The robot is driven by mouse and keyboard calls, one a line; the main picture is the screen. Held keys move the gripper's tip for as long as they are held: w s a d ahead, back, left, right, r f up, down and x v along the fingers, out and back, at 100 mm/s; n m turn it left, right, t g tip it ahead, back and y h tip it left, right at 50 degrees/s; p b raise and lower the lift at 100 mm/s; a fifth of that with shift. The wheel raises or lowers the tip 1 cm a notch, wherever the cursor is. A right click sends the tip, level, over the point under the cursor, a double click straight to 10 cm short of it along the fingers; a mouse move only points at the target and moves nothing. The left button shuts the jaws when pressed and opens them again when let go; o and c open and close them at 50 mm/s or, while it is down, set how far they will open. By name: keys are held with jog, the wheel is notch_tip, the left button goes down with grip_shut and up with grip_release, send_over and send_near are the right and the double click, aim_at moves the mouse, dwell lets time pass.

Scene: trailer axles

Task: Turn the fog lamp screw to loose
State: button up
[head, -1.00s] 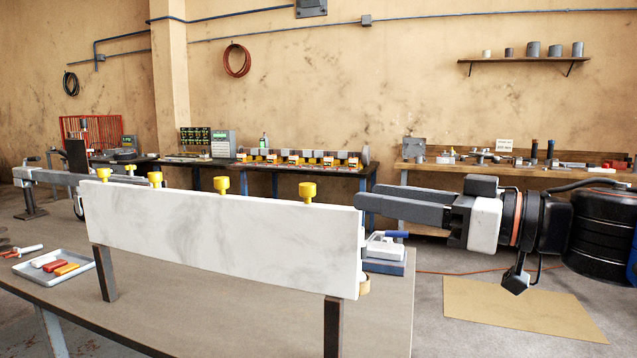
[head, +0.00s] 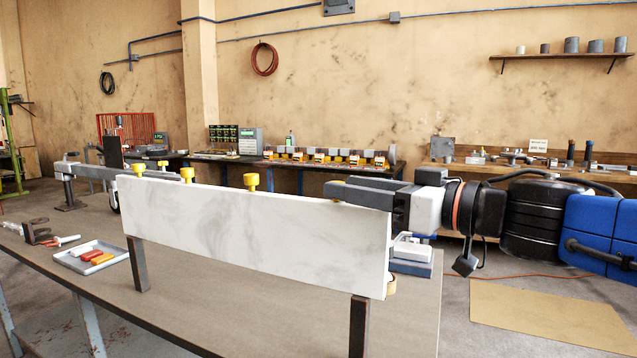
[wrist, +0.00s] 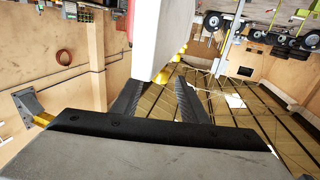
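A long white panel (head: 250,230) stands on dark legs on the bench, with yellow knobs along its top edge. One yellow knob (head: 251,181) is left of my gripper (head: 328,189), and another knob (head: 187,175) is further left. The rightmost knob seen earlier is hidden behind my gripper in the head view. In the wrist view my gripper (wrist: 158,82) is open, with its two dark fingers apart. I cannot tell which knob is the fog lamp screw, and no label is readable.
A tray (head: 72,262) with red and orange tools lies on the bench (head: 230,310) at left. A blue-grey vise-like tool (head: 411,262) sits behind the panel's right end. The panel (wrist: 160,35) fills the wrist view's upper middle.

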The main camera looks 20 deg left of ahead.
jog(key=shift+x, duration=3.6)
grip_shut()
